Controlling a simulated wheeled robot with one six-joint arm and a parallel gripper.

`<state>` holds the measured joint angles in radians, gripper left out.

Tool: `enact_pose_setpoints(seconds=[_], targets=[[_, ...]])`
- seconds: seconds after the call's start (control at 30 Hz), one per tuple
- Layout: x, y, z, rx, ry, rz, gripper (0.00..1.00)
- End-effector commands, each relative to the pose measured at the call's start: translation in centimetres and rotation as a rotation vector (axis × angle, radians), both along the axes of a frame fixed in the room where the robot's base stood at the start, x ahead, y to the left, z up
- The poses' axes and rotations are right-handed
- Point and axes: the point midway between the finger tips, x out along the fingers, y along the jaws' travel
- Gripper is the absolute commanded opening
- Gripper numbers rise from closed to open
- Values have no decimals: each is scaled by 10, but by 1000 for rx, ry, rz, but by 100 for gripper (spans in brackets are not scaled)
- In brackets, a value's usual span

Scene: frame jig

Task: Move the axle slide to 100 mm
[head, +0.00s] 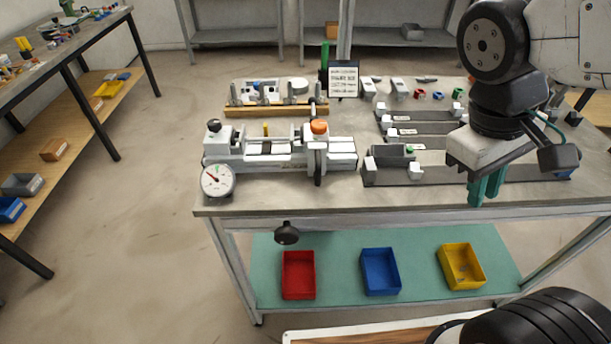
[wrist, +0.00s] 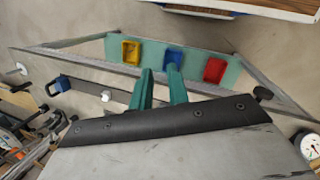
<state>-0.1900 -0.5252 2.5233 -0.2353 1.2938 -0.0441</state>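A white and grey frame jig (head: 250,147) stands on the workbench, left of centre in the head view. An orange knob (head: 319,127) tops a block near its right end, with an upright piece (head: 317,163) below it. I cannot tell for sure which part is the axle slide, and no scale is readable. A round dial gauge (head: 217,180) sits at the jig's front left; it shows partly in the wrist view (wrist: 311,147). My gripper (head: 485,196) is over the bench's front right, well right of the jig. Its green fingers (wrist: 160,88) are apart with nothing between them.
Dark rails with pale blocks (head: 415,172) lie on the bench below and left of my arm. A wooden-based fixture (head: 275,110) and a sign (head: 344,79) stand behind the jig. Red (head: 298,275), blue (head: 380,272) and yellow (head: 461,267) bins sit on the lower shelf.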

Motion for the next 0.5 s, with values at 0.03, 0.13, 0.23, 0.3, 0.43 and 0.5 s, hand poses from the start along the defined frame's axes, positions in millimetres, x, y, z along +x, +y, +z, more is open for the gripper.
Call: enact_pose_setpoints(seconds=[0.03,0.13,0.23,0.3,0.43,0.5], targets=[[9,4,-8,-73,71,98,17],[27,11,-20,-234,183,291,17],[48,23,-30,-403,278,486,17],[64,37,-38,-527,335,626,17],[91,75,-54,-767,416,884,17],[103,101,-65,-904,447,1024,17]])
